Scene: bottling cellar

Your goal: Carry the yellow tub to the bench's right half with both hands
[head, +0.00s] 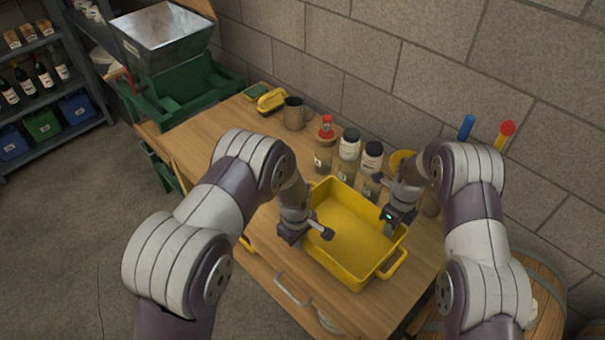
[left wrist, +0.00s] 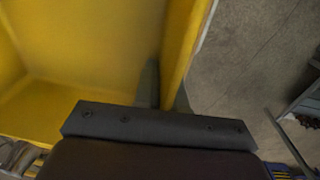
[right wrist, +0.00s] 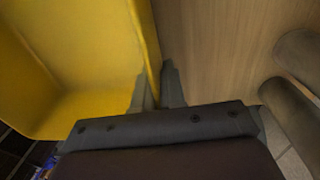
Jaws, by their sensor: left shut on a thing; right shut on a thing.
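The yellow tub (head: 338,266) is over the right part of the wooden bench (head: 205,140) in the head view, open side up and empty where I can see inside. My left gripper (head: 308,232) is shut on the tub's near-left wall; in the left wrist view the wall (left wrist: 180,45) runs between the fingers. My right gripper (head: 391,220) is shut on the opposite wall, towards the stone wall; in the right wrist view that wall (right wrist: 146,45) meets the fingers. I cannot tell whether the tub's base touches the bench.
Jars (head: 348,146), a red-capped bottle (head: 325,140) and a dark mug (head: 293,114) stand along the bench's back edge, some close to the tub. A yellow-handled item (head: 271,100) lies further left. The bench's left front is clear. A barrel (head: 545,285) stands at right.

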